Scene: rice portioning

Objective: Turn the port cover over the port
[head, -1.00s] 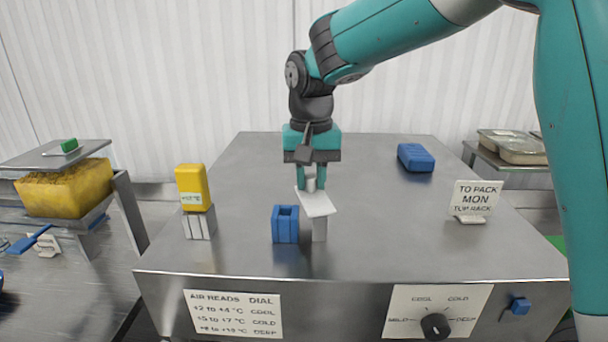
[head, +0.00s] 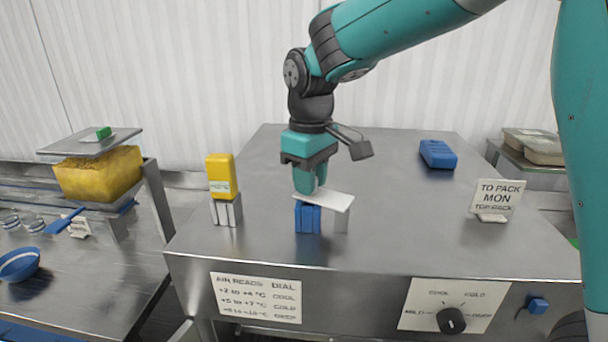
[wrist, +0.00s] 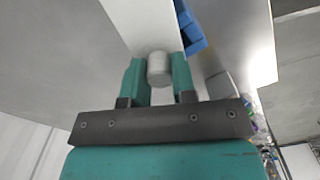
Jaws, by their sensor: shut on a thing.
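The port cover (head: 332,201) is a flat white plate on a grey post (head: 341,220). Its left part lies across the top of the blue port block (head: 307,219), hiding the block's opening. My gripper (head: 310,188) is shut on the cover's pale round knob. In the wrist view the knob (wrist: 159,70) sits between my two teal fingers (wrist: 159,82), with the white cover (wrist: 145,22) beyond. Part of the blue port block (wrist: 190,28) shows beside the cover's right edge. I cannot tell whether the cover is fully aligned over the opening.
A yellow block (head: 220,174) stands in a grey holder (head: 227,211) to the left on the steel top. A blue case (head: 437,154) lies at the back right. A sign (head: 495,197) stands at the right. A dial (head: 451,320) is on the front face.

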